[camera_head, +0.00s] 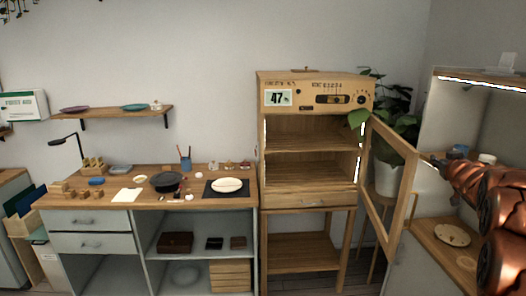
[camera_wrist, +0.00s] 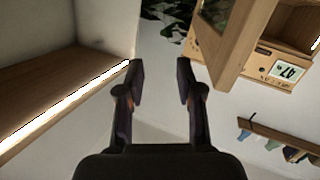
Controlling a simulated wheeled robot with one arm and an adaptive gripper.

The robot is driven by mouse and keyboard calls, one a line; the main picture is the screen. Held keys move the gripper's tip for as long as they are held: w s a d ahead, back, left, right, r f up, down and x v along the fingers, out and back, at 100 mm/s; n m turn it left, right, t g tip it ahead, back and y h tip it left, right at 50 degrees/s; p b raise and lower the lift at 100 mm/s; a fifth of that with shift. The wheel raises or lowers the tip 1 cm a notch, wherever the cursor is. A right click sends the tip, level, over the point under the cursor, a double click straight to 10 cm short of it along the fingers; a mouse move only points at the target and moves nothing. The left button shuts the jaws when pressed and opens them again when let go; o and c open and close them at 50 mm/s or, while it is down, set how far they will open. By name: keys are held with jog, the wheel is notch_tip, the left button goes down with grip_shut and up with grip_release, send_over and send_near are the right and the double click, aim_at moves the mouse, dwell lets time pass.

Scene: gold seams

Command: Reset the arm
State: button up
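My arm (camera_head: 490,215) comes in from the right edge of the head view, a coppery segmented shape in front of the right-hand shelf unit. Its gripper end is small and dark there, so the fingers are hard to make out. In the wrist view my gripper (camera_wrist: 159,82) shows two dark fingers standing apart with nothing between them. The wooden cabinet (camera_wrist: 265,65) with its "47" label appears tilted at the upper right of that view, beyond the fingers.
The wooden cabinet (camera_head: 315,90) stands in the middle, its framed door (camera_head: 387,185) swung open towards my arm. A potted plant (camera_head: 388,180) is behind the door. A desk (camera_head: 225,200) at left holds a white plate (camera_head: 227,185) and a black bowl (camera_head: 165,181). A lit shelf unit (camera_head: 447,120) stands at right.

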jog(key=s+a+f+g+y, duration=0.1)
jog(key=s+a+f+g, duration=0.5)
jog(key=s+a, duration=0.6)
jog(key=s+a+f+g+y, duration=0.2)
jog(key=s+a+f+g, duration=0.3)
jog(key=s+a, duration=0.8)
jog(key=s+a+f+n+g+y, duration=0.1)
jog(key=s+a+f+g, duration=0.5)
jog(key=s, duration=2.3)
jog(key=a+f+y, duration=0.1)
jog(key=a+f, duration=0.2)
jog(key=a, duration=0.4)
jog(key=shift+f+g, duration=0.3)
jog(key=shift+f, duration=0.05)
